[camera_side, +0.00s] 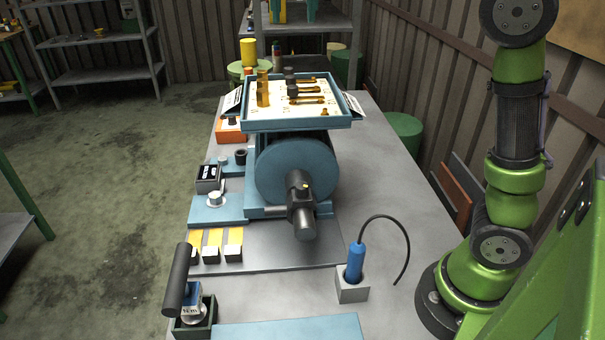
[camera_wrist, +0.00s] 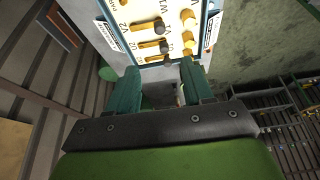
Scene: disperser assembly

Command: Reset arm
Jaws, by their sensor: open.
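My gripper (camera_wrist: 160,76) shows in the wrist view as two green fingers spread apart with nothing between them. It is open. A tray of brass and dark parts lies beyond the fingertips in the wrist view, apart from them. In the side view my green arm rises at the right and leaves the top of the picture, so the gripper is out of that view. The blue tray (camera_side: 298,125) rests above the blue cylindrical machine (camera_side: 297,168), with brass bolts and a brass block on its white board.
A blue-handled tool (camera_side: 355,262) stands in a grey holder on the grey table (camera_side: 405,215). A black-handled tool (camera_side: 178,275) stands in a dark green box at the front left. Yellow-striped blocks (camera_side: 214,245) sit left of the machine. The table's right side is largely clear.

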